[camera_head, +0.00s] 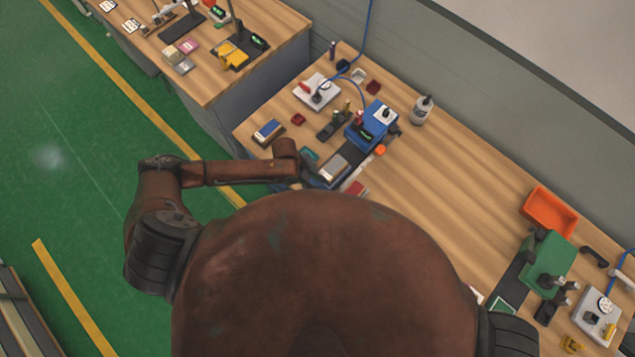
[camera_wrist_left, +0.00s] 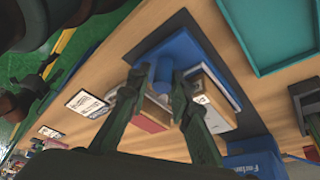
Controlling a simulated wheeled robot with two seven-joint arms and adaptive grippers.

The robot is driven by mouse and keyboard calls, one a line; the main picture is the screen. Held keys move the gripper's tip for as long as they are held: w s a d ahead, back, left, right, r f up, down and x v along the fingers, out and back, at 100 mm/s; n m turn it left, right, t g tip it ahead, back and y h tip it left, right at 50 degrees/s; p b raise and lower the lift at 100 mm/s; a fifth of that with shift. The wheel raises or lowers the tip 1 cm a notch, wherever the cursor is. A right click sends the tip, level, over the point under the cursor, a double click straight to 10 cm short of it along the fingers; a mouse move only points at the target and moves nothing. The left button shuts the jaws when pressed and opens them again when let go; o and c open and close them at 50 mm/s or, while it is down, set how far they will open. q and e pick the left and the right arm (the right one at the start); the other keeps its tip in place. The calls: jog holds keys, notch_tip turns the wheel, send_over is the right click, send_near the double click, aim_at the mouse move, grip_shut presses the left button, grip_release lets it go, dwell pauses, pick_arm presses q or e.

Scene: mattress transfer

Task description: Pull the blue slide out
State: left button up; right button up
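The blue slide (camera_wrist_left: 192,48) lies on a dark strip on the wooden table in the left wrist view, with a round blue post (camera_wrist_left: 161,73) standing at its end. A boxed item with a white label (camera_wrist_left: 208,95) lies on the slide. My left gripper (camera_wrist_left: 158,80) has its two dark fingers on either side of the post, with a small gap showing; I cannot tell if they touch it. In the head view, my left gripper (camera_head: 311,172) is beside the slide, partly hidden by my arm. My right gripper is not in view.
The blue press (camera_head: 372,122) stands at the inner end of the slide. A teal tray (camera_wrist_left: 270,35) and a red book-like item (camera_wrist_left: 150,116) lie close by. An orange bin (camera_head: 548,212) and green press (camera_head: 548,260) are at the right. The middle tabletop is clear.

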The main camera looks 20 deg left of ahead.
pick_arm(q)
jog(key=shift+o, duration=0.3)
jog(key=shift+s, duration=0.2)
jog(key=shift+w, duration=0.1)
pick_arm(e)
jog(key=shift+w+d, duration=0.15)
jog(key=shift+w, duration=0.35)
pick_arm(q)
jog(key=v, duration=1.2)
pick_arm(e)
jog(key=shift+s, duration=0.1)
